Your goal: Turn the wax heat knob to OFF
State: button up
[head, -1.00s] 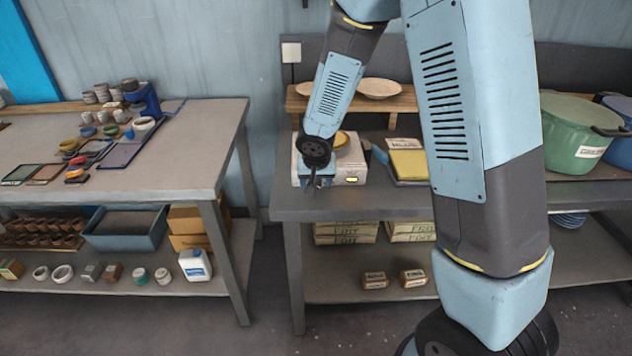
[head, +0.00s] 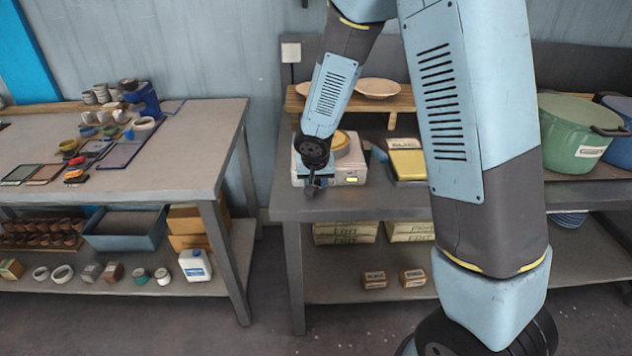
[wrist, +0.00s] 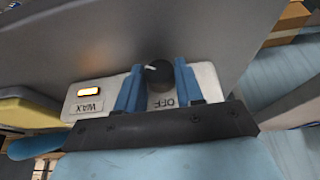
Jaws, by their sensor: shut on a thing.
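The wax heater is a white box (head: 346,175) on the dark middle table, with a round yellow-topped pot (head: 341,141) on it. Its front panel in the wrist view (wrist: 206,76) carries a WAX label (wrist: 88,105), a lit orange lamp (wrist: 90,91) and an OFF label (wrist: 163,102). The dark round knob (wrist: 158,77) has a white pointer mark, which points to the left in the wrist view, away from the OFF label. My gripper (wrist: 159,67) is shut on the knob, one blue finger on each side. In the head view my gripper (head: 313,186) hides the knob.
A yellow-topped block (head: 407,163) lies right of the heater. A wooden shelf (head: 400,102) with plates stands behind it. A green pot (head: 575,135) is farther right. The left table (head: 215,140) holds small cups and trays, with a floor gap between the tables.

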jog(key=shift+a+h, duration=0.1)
jog(key=shift+h, duration=0.3)
jog(key=shift+a+f+n+h, duration=0.15)
jog(key=shift+n+h, duration=0.1)
jog(key=shift+h, duration=0.55)
jog(key=shift+a+r+n+h, duration=0.1)
jog(key=shift+n+h, duration=0.15)
jog(key=shift+h, duration=0.55)
jog(key=o, duration=1)
jog(key=v, duration=1.3)
jog(key=shift+s+a+r, duration=0.15)
jog(key=shift+s+r, duration=0.05)
jog(key=shift+r, duration=0.1)
